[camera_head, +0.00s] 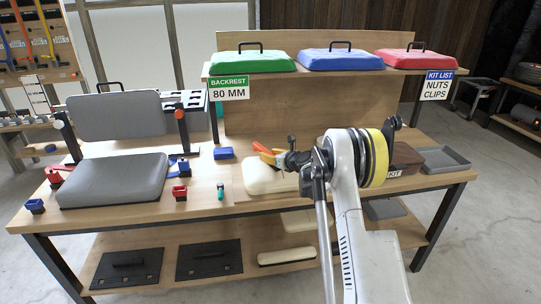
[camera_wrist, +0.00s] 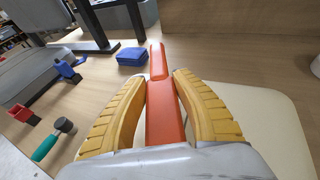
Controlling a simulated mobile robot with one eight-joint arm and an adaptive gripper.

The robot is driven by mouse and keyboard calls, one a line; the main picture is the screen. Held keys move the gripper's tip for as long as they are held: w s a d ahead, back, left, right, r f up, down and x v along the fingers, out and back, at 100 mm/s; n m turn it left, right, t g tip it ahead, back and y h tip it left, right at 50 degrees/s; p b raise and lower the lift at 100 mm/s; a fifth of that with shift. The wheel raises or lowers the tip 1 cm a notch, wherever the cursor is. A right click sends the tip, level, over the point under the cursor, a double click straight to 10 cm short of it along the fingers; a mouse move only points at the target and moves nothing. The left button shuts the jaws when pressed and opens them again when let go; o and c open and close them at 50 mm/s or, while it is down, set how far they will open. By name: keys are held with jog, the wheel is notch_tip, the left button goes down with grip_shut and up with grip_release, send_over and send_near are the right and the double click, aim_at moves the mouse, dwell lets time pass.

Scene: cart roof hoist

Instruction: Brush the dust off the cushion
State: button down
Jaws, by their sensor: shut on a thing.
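My gripper (camera_head: 268,154) has yellow ribbed fingers and is shut on an orange-red bar. In the wrist view the bar (camera_wrist: 166,105) runs forward between the fingers; no bristles are visible on it. A thick grey cushion (camera_head: 113,180) lies flat at the left of the workbench, and a grey back pad (camera_head: 116,115) stands upright behind it. My gripper is right of the grey cushion, apart from it. A cream pad (camera_head: 262,181) lies below my gripper, partly hidden by it; it also shows in the wrist view (camera_wrist: 255,120). I cannot make out dust on either.
Small blue and red clamps (camera_head: 179,192), a blue block (camera_head: 224,153) and a teal-handled tool (camera_head: 220,190) stand between the cushions. Green (camera_head: 252,62), blue (camera_head: 341,60) and red (camera_head: 415,60) lids sit on the upper shelf. A grey tray (camera_head: 443,159) lies far right.

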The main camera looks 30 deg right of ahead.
jog(key=shift+w+a, duration=0.15)
jog(key=shift+a, duration=0.45)
jog(key=r, duration=0.1)
jog(key=r+p, duration=0.1)
jog(key=r, duration=0.2)
jog(key=shift+w+a+r+p, duration=0.1)
jog(key=shift+a+p, duration=0.15)
jog(key=shift+p, duration=0.1)
jog(key=shift+r+p, duration=0.9)
jog(key=shift+r, duration=1)
